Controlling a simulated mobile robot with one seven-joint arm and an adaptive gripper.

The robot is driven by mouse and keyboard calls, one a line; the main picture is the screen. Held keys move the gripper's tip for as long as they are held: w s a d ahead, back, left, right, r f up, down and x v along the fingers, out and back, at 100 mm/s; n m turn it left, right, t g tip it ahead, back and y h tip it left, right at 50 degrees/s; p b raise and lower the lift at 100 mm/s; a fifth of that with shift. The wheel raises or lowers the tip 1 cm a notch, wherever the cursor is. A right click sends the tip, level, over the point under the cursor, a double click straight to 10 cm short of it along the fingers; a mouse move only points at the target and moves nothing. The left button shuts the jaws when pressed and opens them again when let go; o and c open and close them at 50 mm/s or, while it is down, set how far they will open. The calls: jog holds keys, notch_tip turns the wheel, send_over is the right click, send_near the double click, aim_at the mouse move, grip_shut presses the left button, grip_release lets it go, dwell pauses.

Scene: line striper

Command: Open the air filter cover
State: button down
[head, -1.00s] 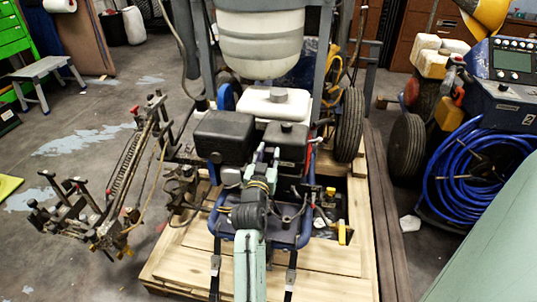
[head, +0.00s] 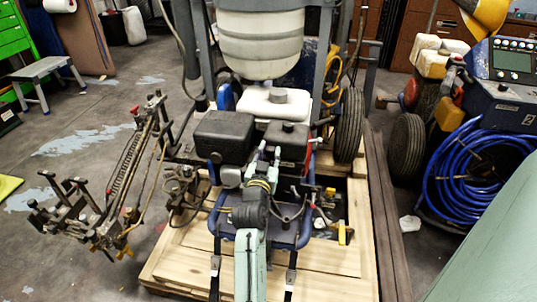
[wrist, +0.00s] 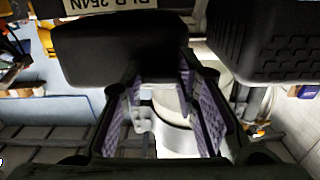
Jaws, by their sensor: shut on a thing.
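In the wrist view the cover (wrist: 115,50) is a smooth black shape across the upper middle. My gripper (head: 264,157) is at the near left side of the cover. In the wrist view the purple-padded fingers of my gripper (wrist: 160,72) reach the cover's edge. The gripper is shut on the cover, though the contact itself is dark. A pale round engine part (wrist: 172,125) and a small grey bracket show between the fingers.
A larger black box (head: 224,136) sits close left of the gripper; its ribbed face shows in the wrist view (wrist: 262,38). The white tank (head: 272,105) is just behind. A blue tube frame (head: 298,238) and wooden pallet (head: 190,262) lie in front.

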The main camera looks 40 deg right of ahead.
jog(key=shift+s+d+r+m, duration=0.15)
jog(key=shift+s+r+m, duration=0.05)
jog(key=shift+r+m, duration=0.45)
jog(key=s+d+r+m+p, duration=0.3)
jog(key=s+d+m, duration=0.8)
jog(key=m, duration=0.7)
jog(key=shift+s+r, duration=0.65)
jog(key=shift+s, duration=0.25)
jog(key=c, duration=1.2)
grip_release()
jog(key=shift+c, duration=0.2)
jog(key=v, duration=1.2)
